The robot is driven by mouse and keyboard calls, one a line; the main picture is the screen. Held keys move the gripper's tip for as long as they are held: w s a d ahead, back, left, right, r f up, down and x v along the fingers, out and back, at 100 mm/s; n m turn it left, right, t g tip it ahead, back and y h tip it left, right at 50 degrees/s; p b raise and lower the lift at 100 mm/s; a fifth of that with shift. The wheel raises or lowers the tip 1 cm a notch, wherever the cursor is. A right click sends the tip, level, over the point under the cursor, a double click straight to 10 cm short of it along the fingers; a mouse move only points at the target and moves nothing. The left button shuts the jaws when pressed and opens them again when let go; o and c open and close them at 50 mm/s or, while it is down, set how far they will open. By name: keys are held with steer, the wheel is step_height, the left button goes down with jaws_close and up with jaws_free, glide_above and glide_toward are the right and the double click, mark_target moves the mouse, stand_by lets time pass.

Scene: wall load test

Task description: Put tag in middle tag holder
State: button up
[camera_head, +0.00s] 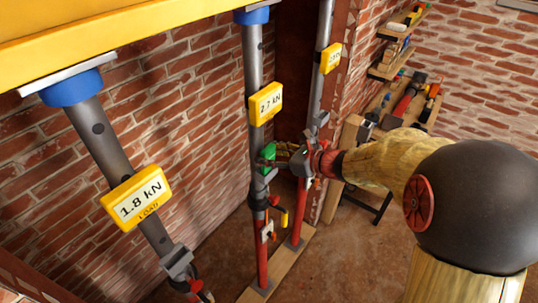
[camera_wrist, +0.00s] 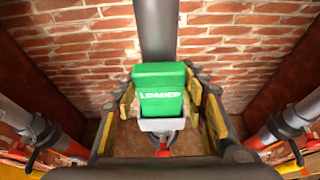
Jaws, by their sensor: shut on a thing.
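The green tag (camera_head: 267,157) is at the middle post (camera_head: 254,60), below that post's yellow load display (camera_head: 266,103). In the wrist view the tag (camera_wrist: 158,88) is upright with white lettering, partly readable, facing me. My gripper (camera_head: 277,156) is shut on the tag; in the wrist view its yellow-padded fingers (camera_wrist: 160,100) flank it. A light grey holder (camera_wrist: 162,124) lies at the tag's lower edge, in front of the middle post (camera_wrist: 157,30). I cannot tell whether the tag sits inside the holder or just above it.
A left post (camera_head: 112,140) with a 1.8 kN display and a right post (camera_head: 321,60) with its own display stand on either side. A yellow beam (camera_head: 110,35) runs overhead. A brick wall is behind. Shelves (camera_head: 400,45) and a cluttered bench (camera_head: 405,105) stand at the back right.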

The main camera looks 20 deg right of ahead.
mark_target(262, 138)
steer(key=shift+f+b, duration=0.7)
steer(key=shift+f, duration=0.1)
steer(key=o, duration=1.2)
steer(key=shift+o, duration=1)
steer(key=o, duration=0.3)
steer(key=shift+o, duration=0.2)
steer(key=shift+r, duration=0.1)
steer(key=shift+r+p, duration=3)
steer(key=shift+r, duration=1)
